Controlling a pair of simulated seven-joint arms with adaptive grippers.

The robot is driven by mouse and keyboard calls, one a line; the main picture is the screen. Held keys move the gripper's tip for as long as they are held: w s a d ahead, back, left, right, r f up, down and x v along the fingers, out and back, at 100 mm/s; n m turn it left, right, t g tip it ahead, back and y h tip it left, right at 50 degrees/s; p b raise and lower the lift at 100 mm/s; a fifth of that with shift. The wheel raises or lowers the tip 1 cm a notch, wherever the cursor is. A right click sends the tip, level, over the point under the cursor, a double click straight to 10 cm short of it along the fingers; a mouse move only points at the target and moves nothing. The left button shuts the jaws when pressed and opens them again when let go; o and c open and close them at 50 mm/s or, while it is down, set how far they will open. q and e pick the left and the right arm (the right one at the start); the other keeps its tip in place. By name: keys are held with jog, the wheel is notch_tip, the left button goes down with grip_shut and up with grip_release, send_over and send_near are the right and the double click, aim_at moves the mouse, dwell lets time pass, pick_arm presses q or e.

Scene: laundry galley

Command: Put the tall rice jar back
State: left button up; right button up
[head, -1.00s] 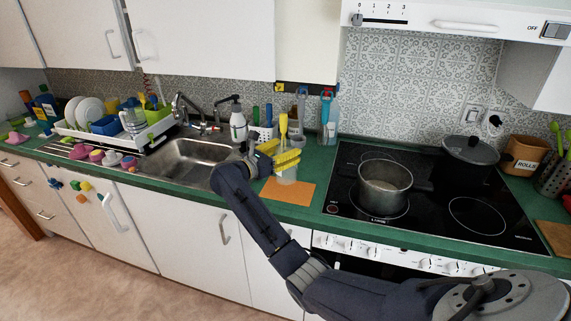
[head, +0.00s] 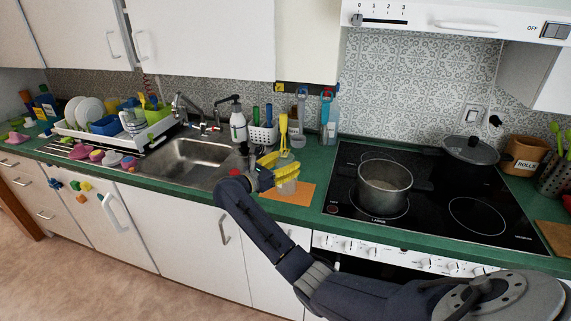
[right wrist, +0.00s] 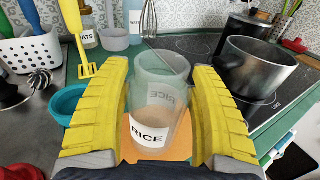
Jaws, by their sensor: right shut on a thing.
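The tall rice jar (right wrist: 160,100) is clear, with a white "RICE" label. In the right wrist view it stands between the yellow fingers of my right gripper (right wrist: 163,105), which is shut on it. In the head view the jar (head: 287,186) is partly hidden by the yellow fingers of the right gripper (head: 279,172). It is at the orange mat (head: 302,195) on the green counter. I cannot tell whether its base touches the mat. My left gripper is not in view.
The sink (head: 190,162) is left of the mat and the black hob with a steel pot (head: 385,187) is right of it. A teal bowl (right wrist: 68,100), a grey bowl (right wrist: 117,39) and an oats jar (right wrist: 88,40) stand close by. A white caddy (right wrist: 32,54) is behind.

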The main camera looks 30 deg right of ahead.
jog(key=o, duration=1.6)
